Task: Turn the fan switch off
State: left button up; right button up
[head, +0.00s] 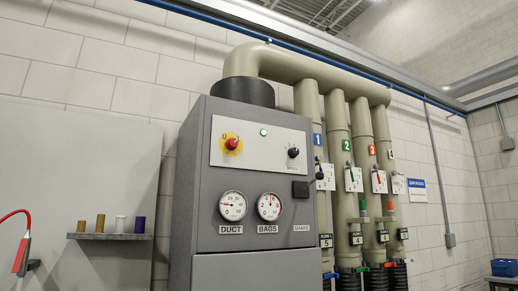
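A grey cabinet (200,165) stands in the middle of the head view. Its light front panel carries a red rotary switch (232,144) on a round yellow plate, which looks like the fan switch. Small marks sit above the switch, one looking like a 0; its exact turn is too small to tell. A green lamp (264,132) to its right looks lit. A black knob (293,152) sits further right on the same panel. Neither of my grippers is in view.
Several beige pipes (338,140) with numbered tags stand to the right. At left, a shelf (110,236) holds small cylinders, near a red-handled tool (21,256).

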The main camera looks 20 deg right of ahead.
aim_at(231, 144)
jog(key=i+l+z, duration=0.2)
jog(key=l, duration=0.2)
jog(key=l+z, duration=0.2)
jog(key=l, duration=0.15)
jog(key=i+l+z, duration=0.25)
jog(key=l, duration=0.1)
